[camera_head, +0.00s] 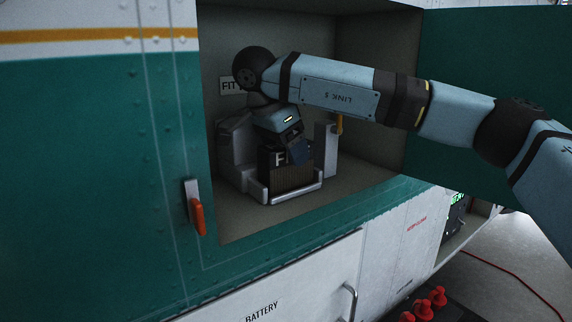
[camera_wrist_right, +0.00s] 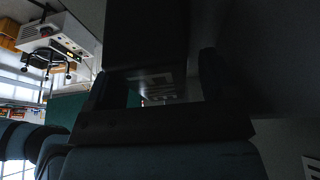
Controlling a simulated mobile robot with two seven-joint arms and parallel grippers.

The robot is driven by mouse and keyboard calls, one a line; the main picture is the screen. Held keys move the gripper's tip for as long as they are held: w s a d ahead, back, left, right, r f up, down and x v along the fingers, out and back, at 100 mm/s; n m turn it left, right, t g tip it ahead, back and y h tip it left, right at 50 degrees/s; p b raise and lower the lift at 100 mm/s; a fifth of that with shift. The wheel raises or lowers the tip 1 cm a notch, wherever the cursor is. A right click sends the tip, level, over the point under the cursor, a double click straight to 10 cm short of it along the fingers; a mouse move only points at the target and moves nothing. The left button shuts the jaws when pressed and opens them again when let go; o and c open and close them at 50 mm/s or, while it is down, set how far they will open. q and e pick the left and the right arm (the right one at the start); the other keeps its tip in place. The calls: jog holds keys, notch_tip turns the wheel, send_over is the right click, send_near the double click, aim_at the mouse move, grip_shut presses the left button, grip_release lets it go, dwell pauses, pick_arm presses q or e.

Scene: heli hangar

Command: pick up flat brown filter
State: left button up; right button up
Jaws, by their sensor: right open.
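The flat brown filter (camera_head: 292,178) stands upright in a light grey holder (camera_head: 272,198) inside the open compartment in the head view. Its dark upper part carries white lettering, partly hidden by my gripper. My right gripper (camera_head: 300,150) is open, pointing down at the filter's upper right edge; whether it touches the filter is unclear. In the dark right wrist view, the gripper (camera_wrist_right: 155,85) shows with a dark block between its fingers at the top, and I cannot tell for sure what that is. My left gripper is not in view.
The compartment's walls surround my right forearm, with the green door (camera_head: 490,55) swung open at right. An orange-handled latch (camera_head: 196,212) is left of the opening. Red caps (camera_head: 424,308) lie below right.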

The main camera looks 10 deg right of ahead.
jog(key=shift+s+d+f, duration=0.1)
jog(key=shift+d+f, duration=0.05)
jog(key=shift+d, duration=0.05)
jog(key=shift+a, duration=0.15)
jog(key=shift+f, duration=0.25)
dwell(0.4)
jog(key=c, duration=1.1)
jog(key=shift+r, duration=0.1)
